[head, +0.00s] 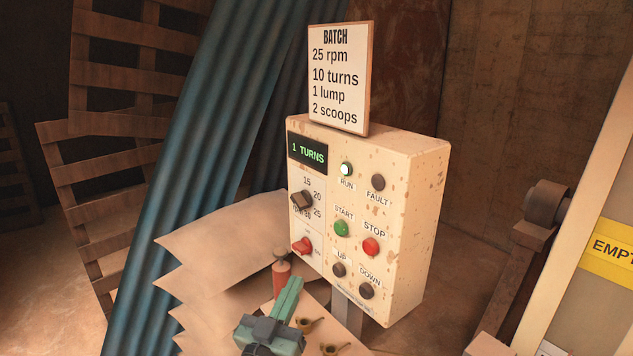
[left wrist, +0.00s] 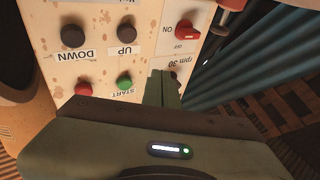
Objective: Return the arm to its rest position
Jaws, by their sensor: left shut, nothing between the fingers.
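My left gripper (head: 292,284) is green with its fingers together and nothing between them. In the head view it is low in the picture, in front of and below the control box (head: 407,230), apart from it. In the left wrist view the shut fingers (left wrist: 162,85) show in front of the panel, which appears upside down. The green START button (head: 341,229) and red STOP button (head: 371,247) are on the panel. The red switch (head: 302,246) sits below the speed knob (head: 302,200). My right gripper is in neither view.
The display (head: 307,153) reads "1 TURNS" and the RUN lamp (head: 346,169) is lit. A batch sign (head: 341,80) stands on the box. Pale sheets (head: 215,247) and an orange object (head: 282,275) are near the gripper. Pallets (head: 110,190) stand at left.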

